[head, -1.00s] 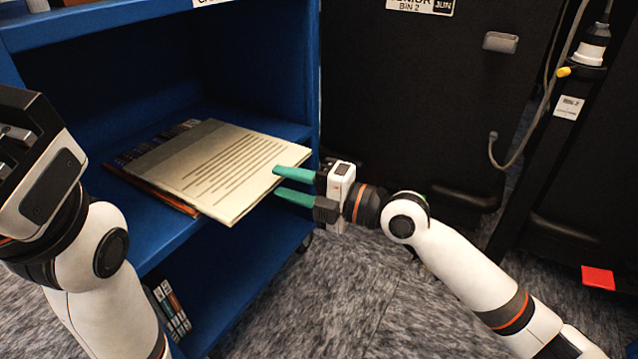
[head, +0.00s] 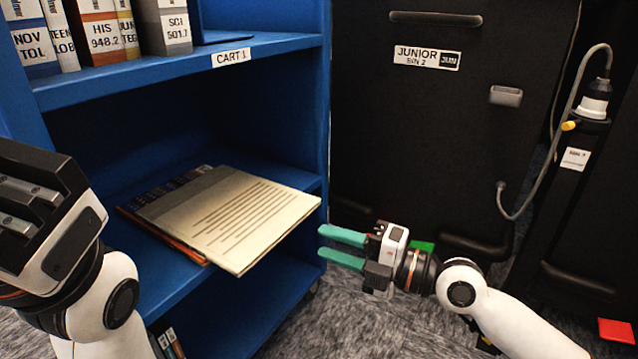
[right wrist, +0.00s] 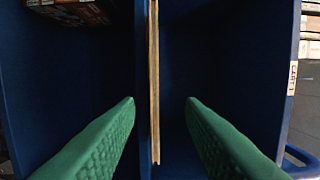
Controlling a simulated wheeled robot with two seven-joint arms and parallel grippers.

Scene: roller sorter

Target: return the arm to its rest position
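My right gripper (head: 342,248) is open and empty, with two green fingers pointing left at the blue cart. It stands just right of a large cream book (head: 240,215) with printed lines, apart from it. In the right wrist view the book shows edge-on as a thin strip (right wrist: 154,80) beyond and between the open fingers (right wrist: 160,125). The book lies on the cart's middle shelf, its near corner jutting past the shelf edge. My left gripper (head: 25,205) is at the left edge; its fingertips are not clearly shown.
The blue cart (head: 270,50), labelled CART 1, holds upright books (head: 110,35) on top. Darker books lie under the cream book. A black bin (head: 430,130) labelled JUNIOR stands behind my right arm. A post with a cable (head: 590,110) is at right. Red (head: 616,330) and green (head: 422,247) patches show low.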

